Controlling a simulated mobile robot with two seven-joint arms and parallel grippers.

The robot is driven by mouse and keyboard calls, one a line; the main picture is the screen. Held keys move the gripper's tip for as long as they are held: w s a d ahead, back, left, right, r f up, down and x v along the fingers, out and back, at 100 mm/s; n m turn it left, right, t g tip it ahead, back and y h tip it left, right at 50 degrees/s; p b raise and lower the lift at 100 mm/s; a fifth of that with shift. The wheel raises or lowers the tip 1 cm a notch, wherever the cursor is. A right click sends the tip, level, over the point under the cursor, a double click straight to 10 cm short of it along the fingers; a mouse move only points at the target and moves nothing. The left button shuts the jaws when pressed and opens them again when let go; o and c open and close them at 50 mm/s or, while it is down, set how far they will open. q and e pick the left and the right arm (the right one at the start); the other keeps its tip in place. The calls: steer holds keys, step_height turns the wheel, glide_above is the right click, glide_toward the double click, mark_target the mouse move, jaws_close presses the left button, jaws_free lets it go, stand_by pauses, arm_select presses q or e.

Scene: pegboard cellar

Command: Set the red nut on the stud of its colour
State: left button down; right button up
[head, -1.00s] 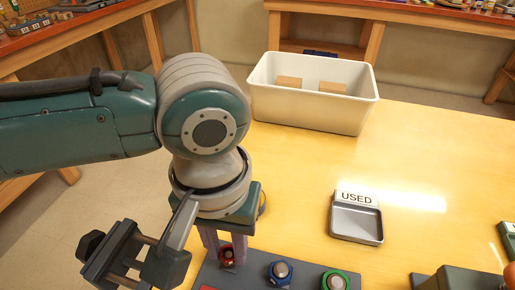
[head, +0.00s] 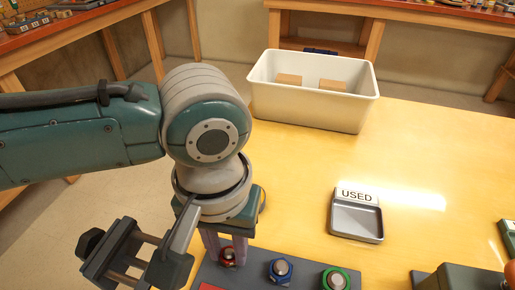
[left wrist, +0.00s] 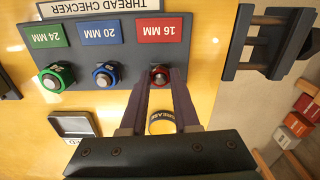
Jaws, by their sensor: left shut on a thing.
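My left gripper (head: 226,246) points down at the thread checker (head: 212,272) and is shut on the red nut (head: 228,257). In the left wrist view its fingertips (left wrist: 160,84) meet at the red nut (left wrist: 159,76), in line with the red 16 MM label (left wrist: 164,29). A metal stud end shows in the nut's middle; how far down the nut sits I cannot tell. The blue nut (head: 281,270) and green nut (head: 336,280) sit around their studs to the right in the head view. My right gripper is not in view.
A tray marked USED (head: 357,222) stands empty on the yellow table. A white bin (head: 318,108) with two cardboard-coloured blocks stands behind. A grey vise (head: 130,255) is beside the checker at left. A round grease tin (left wrist: 162,122) lies close to my left fingers.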

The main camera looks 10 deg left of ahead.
arm_select(q)
steer(key=shift+f, duration=0.2)
stand_by(0.4)
steer(key=shift+c, duration=0.9)
jaws_free()
step_height(320, 180, up, 8)
steer(key=p, duration=1)
steer(key=shift+r, duration=0.1)
